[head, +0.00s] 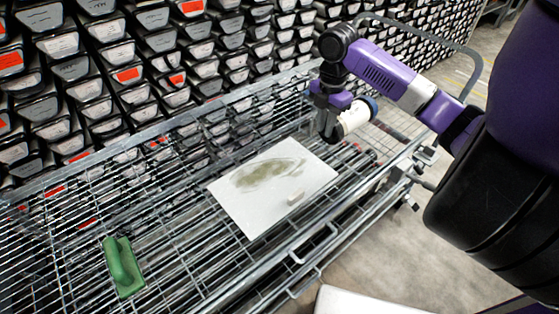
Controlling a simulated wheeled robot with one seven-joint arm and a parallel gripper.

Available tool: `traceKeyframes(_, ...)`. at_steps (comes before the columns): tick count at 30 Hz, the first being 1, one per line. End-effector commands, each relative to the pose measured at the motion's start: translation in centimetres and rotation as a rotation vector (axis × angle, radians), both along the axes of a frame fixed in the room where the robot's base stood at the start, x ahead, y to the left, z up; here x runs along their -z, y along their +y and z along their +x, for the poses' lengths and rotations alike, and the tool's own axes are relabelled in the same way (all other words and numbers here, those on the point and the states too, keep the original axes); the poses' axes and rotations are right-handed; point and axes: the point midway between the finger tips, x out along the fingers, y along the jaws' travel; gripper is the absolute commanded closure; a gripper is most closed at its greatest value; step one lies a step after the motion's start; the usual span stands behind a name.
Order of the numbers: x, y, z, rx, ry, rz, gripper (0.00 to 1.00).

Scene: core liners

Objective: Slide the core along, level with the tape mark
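No tape mark can be made out.
A pale board (245,212) with a grey-green smear lies on the cart's wire deck, with a small beige block (296,198) on it. A green handled tool (122,266) lies at the left. Racks of labelled boxes (130,75) stand behind.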

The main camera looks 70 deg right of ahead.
Motion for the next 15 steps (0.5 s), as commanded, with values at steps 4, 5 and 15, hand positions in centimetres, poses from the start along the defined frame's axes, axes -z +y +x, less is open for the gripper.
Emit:
traceKeyframes(4, 0.0, -0.8, -0.6, 0.004, 0.001, -0.002, 0.82)
traceKeyframes(5, 0.0, -0.9, -0.7, 0.004, 0.001, -0.002, 0.82)
traceKeyframes(15, 0.0, -2.4, -1.7, 0.004, 0.002, -0.001, 0.82)
